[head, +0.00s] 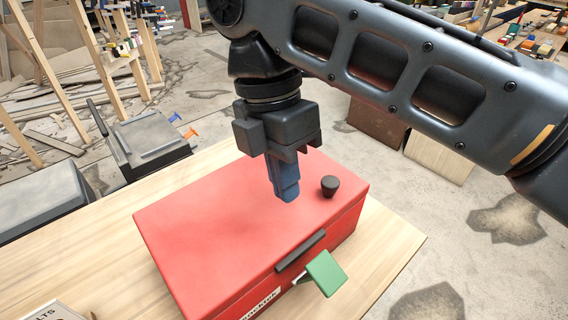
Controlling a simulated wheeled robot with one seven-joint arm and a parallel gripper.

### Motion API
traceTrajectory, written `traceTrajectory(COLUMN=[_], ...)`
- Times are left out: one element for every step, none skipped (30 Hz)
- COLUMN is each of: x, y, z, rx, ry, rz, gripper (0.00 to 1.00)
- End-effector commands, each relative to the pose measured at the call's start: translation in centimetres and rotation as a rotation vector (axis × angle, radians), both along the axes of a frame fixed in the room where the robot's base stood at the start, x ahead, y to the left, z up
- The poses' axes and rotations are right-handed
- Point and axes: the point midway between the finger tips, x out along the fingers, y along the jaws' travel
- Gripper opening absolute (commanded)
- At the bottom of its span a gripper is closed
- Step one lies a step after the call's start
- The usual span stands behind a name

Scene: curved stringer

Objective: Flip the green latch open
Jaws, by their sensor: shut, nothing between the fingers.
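A red box (215,225) with a closed lid stands on the wooden table. The green latch (326,273) is on the box's front side, below a dark strip (300,254) at the lid's edge. Its flat green plate sticks outward from the box at a tilt, apart from the strip. My gripper (287,197) points down over the lid, with its blue fingers together and empty. It is above and behind the latch in the picture, to the left of the black knob (330,186). Whether the fingertips touch the lid is hard to tell.
The black knob rises from the lid near its right edge. A label (262,303) is on the box's front. A sign or card (55,312) lies at the table's lower left. Bare tabletop (385,245) lies right of the box. Dark cases (150,140) stand beyond the table at left.

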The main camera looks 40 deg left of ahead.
Motion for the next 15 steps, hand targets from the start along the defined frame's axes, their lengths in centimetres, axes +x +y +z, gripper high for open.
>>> traceTrajectory(x=[0.0, 0.0, 0.0, 0.0, 0.0, 0.0, -0.1, -0.1, -0.1, 0.0, -0.1, -0.1, -0.2, -0.2, -0.2], y=[-0.3, -0.5, -0.6, -0.7, -0.9, -1.0, -1.1, -1.2, -1.4, -1.9, -2.4, -2.9, -3.3, -3.6, -4.0], z=[-0.8, -1.4, -2.1, -2.7, -3.3, -4.0, -4.6, -5.2, -5.9, -5.9, -6.0, -6.2, -6.4, -6.6, -6.7], rx=[-0.001, -0.001, -0.001, -0.001, -0.001, 0.0, -0.001, -0.001, -0.001, 0.0, 0.002, 0.001, 0.001, 0.001, 0.002], ry=[0.001, 0.002, 0.001, 0.001, 0.0, 0.001, 0.001, 0.001, 0.001, -0.001, -0.001, 0.0, 0.0, 0.0, -0.001], rz=[-0.001, -0.001, -0.002, -0.002, -0.001, -0.001, -0.001, -0.001, -0.002, -0.003, -0.002, -0.002, -0.001, -0.002, -0.002], gripper=[0.0, 0.0, 0.0, 0.0, 0.0, 0.0, 0.0, 0.0, 0.0, 0.0, 0.0, 0.0, 0.0, 0.0, 0.0])
